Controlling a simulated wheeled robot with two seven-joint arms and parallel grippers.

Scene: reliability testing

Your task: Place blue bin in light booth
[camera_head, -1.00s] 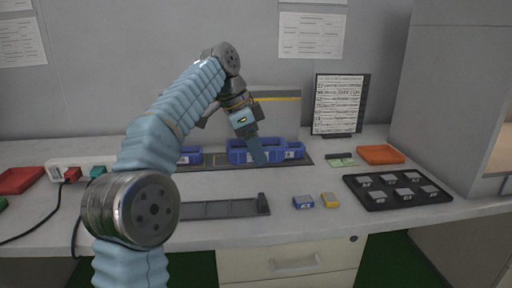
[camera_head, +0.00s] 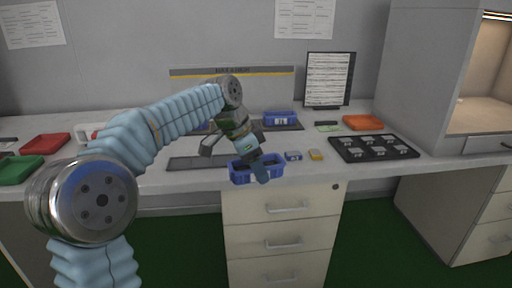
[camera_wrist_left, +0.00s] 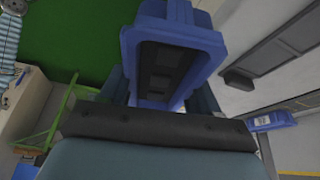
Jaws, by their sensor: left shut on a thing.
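A blue bin (camera_head: 242,174) with a dark inside is held by my left gripper (camera_head: 260,171) near the front edge of the counter. In the left wrist view the bin (camera_wrist_left: 205,42) lies between the two fingers, and my left gripper (camera_wrist_left: 160,95) is shut on it. The light booth (camera_head: 492,75) is the grey cabinet at the right, with a lit, tan inside; its visible floor looks empty. The bin is well to the left of the booth. My right gripper is in neither view.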

